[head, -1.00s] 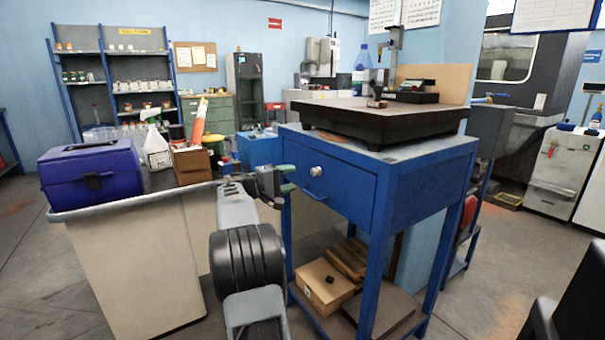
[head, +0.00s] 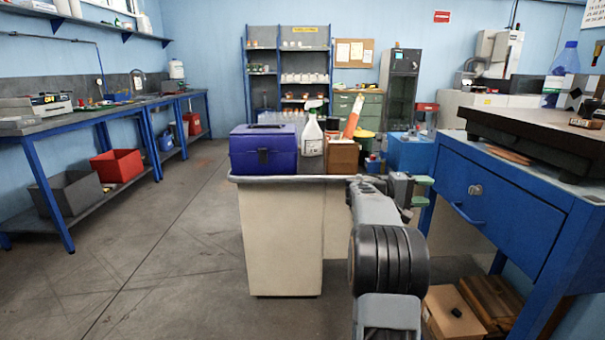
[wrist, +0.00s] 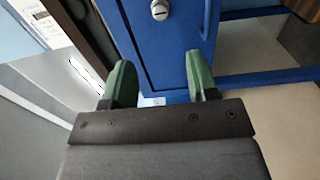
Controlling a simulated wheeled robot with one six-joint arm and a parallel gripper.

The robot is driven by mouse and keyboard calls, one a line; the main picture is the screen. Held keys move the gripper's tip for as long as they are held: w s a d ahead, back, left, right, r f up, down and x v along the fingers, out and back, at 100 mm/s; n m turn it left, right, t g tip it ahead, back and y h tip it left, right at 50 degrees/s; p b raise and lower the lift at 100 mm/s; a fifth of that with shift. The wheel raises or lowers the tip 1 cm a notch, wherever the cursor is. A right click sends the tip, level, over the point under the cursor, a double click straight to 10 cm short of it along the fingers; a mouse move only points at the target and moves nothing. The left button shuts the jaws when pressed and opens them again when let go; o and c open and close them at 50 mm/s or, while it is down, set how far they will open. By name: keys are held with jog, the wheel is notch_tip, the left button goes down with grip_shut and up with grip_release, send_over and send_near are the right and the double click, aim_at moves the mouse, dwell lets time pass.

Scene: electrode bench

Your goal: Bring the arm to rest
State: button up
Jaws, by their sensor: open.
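My gripper (head: 424,191) is at the end of my grey arm, in front of the blue bench (head: 505,212) and to the right of the cart (head: 280,240). Its two green fingers are apart, with nothing between them. In the wrist view my gripper (wrist: 163,82) is open and empty, with the blue drawer front and its round lock (wrist: 159,10) beyond the fingers. I cannot tell how far the fingertips are from the bench.
The cart carries a purple toolbox (head: 263,150), a spray bottle (head: 312,135) and a brown box (head: 343,156). A dark surface plate (head: 530,140) lies on the bench. A cardboard box (head: 452,312) sits on its lower shelf. The floor (head: 170,240) at left is clear.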

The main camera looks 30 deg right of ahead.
jog(key=s+a+r+n+t+y+p, duration=0.2)
jog(key=s+a+r+t+y+p, duration=0.1)
jog(key=a+p, duration=0.8)
jog(key=s+a+r+n+t+y+p, duration=0.1)
jog(key=s+a+r+t+y+p, duration=0.2)
jog(key=a+p, duration=0.8)
jog(key=s+a+r+n+t+y+p, duration=0.2)
jog(key=a+r+t+y+p, duration=0.3)
jog(key=a, duration=1.7)
notch_tip(320, 180, up, 6)
jog(key=s+y+p, duration=0.1)
jog(key=y+p, duration=0.4)
jog(key=p, duration=0.2)
jog(key=shift+n+t, duration=0.3)
jog(key=shift+t, duration=0.1)
jog(key=shift+s, duration=0.1)
